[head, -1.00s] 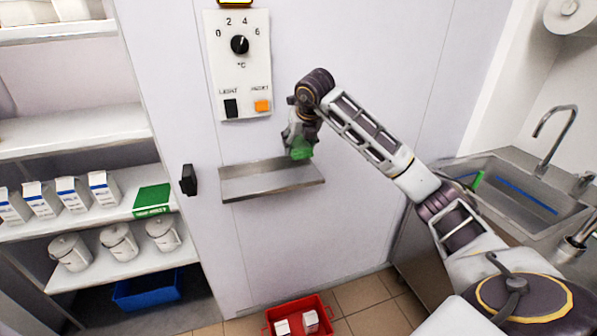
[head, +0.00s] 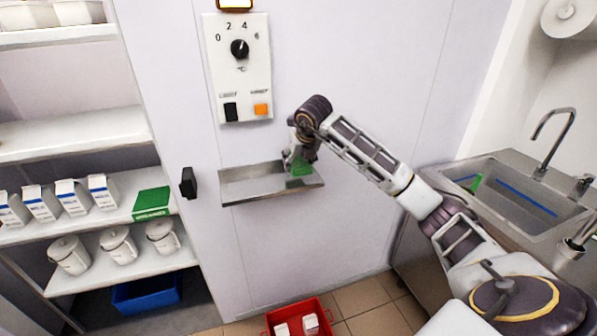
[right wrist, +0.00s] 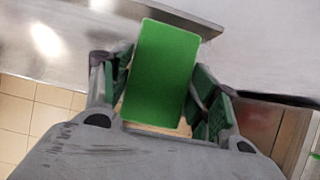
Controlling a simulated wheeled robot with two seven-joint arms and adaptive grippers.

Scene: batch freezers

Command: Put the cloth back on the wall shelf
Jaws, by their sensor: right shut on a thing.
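The green cloth (head: 303,168) is at the right end of the metal wall shelf (head: 245,189), below the control panel. In the right wrist view the cloth (right wrist: 162,70) is a flat green block between the two fingers. My right gripper (head: 299,162) is shut on it and points down at the shelf. The wall shelf also shows behind the cloth in the right wrist view (right wrist: 75,55). Whether the cloth touches the shelf surface I cannot tell. My left gripper is not in view.
A control panel (head: 239,70) is on the wall above the shelf. A black door handle (head: 188,182) is to the left. Open racks (head: 95,140) with cartons and jugs stand at the left. A sink (head: 515,190) is at the right, and a red crate (head: 298,318) is on the floor.

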